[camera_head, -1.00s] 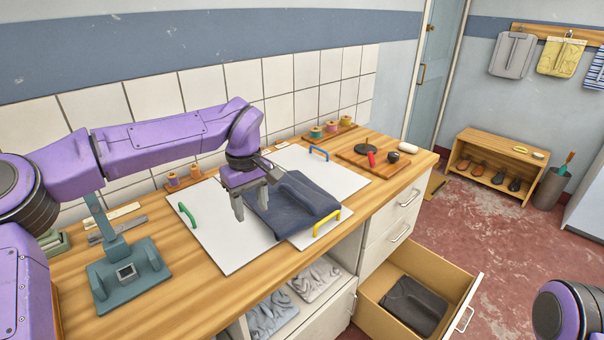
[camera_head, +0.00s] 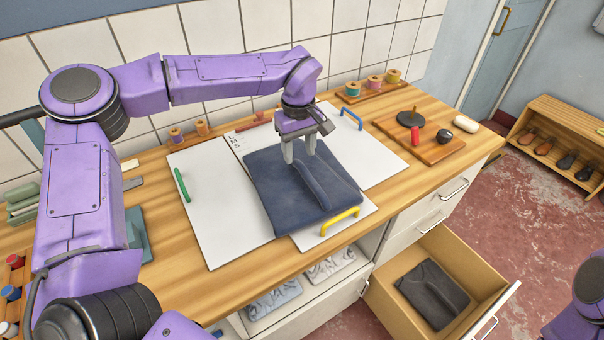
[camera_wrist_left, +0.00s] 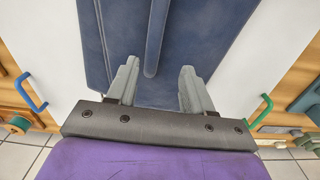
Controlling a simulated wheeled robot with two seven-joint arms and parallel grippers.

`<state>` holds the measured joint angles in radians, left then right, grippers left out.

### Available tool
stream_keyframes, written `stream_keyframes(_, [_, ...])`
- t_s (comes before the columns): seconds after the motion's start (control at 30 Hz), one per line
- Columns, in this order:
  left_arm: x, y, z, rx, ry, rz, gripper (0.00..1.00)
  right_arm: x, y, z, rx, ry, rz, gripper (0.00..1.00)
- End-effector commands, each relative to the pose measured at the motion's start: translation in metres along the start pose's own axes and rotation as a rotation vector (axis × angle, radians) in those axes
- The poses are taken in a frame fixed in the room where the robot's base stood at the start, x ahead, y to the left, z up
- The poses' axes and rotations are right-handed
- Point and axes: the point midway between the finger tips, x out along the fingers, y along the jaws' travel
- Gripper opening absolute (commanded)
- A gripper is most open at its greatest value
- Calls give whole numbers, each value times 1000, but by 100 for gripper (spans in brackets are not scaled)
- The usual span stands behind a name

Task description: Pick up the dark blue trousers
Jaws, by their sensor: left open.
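The dark blue trousers (camera_head: 300,196) lie folded on white boards on the wooden worktop, with a raised fold along their middle. My left gripper (camera_head: 299,157) is open and points down over their back part. In the left wrist view the trousers (camera_wrist_left: 205,35) fill the upper middle. The open fingers (camera_wrist_left: 158,85) stand one on each side of the fold's line, with nothing gripped between them. I cannot tell whether the fingertips touch the cloth. My right gripper is not in view; only part of the right arm shows at the lower right.
Boards carry a green handle (camera_head: 181,185), a yellow handle (camera_head: 340,221) and a blue handle (camera_head: 352,118). A wooden tray (camera_head: 437,150) with small items is at right. An open drawer (camera_head: 470,262) below holds a dark folded garment (camera_head: 432,293). Thread spools (camera_head: 374,83) stand along the wall.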

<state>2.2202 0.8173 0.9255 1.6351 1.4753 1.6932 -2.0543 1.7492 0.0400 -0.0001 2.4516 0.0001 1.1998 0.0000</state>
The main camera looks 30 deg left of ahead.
Motion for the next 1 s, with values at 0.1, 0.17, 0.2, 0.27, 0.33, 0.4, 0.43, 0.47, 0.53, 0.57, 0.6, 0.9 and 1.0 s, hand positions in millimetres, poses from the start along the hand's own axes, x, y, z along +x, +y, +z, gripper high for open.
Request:
stream_keyframes(0.1, [21,1,-2,1,-6,-10,51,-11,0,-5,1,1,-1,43])
stream_keyframes(0.17, [33,2,-3,3,-6,-10,51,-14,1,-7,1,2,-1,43])
stream_keyframes(0.2, [40,3,-3,2,-5,-10,51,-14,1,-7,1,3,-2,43])
stream_keyframes(0.27, [48,3,-3,4,-4,-8,51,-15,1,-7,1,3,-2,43])
stream_keyframes(0.33, [52,3,-3,4,-3,-7,51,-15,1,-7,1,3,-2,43])
stream_keyframes(0.4, [53,3,-3,3,-3,-6,51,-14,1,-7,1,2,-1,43])
stream_keyframes(0.43, [53,3,-3,3,-3,-6,51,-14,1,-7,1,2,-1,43])
stream_keyframes(0.47, [53,3,-3,3,-3,-6,51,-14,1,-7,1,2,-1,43])
stream_keyframes(0.53, [53,3,-3,3,-3,-6,45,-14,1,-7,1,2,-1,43])
stream_keyframes(0.57, [53,3,-3,3,-3,-6,35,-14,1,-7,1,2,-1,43])
stream_keyframes(0.6, [53,3,-3,3,-3,-6,22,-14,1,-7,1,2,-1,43])
stream_keyframes(0.9, [53,4,-3,5,-2,-6,0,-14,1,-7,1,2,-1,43])
stream_keyframes(1.0, [53,3,-3,5,-2,-7,0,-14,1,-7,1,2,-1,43])
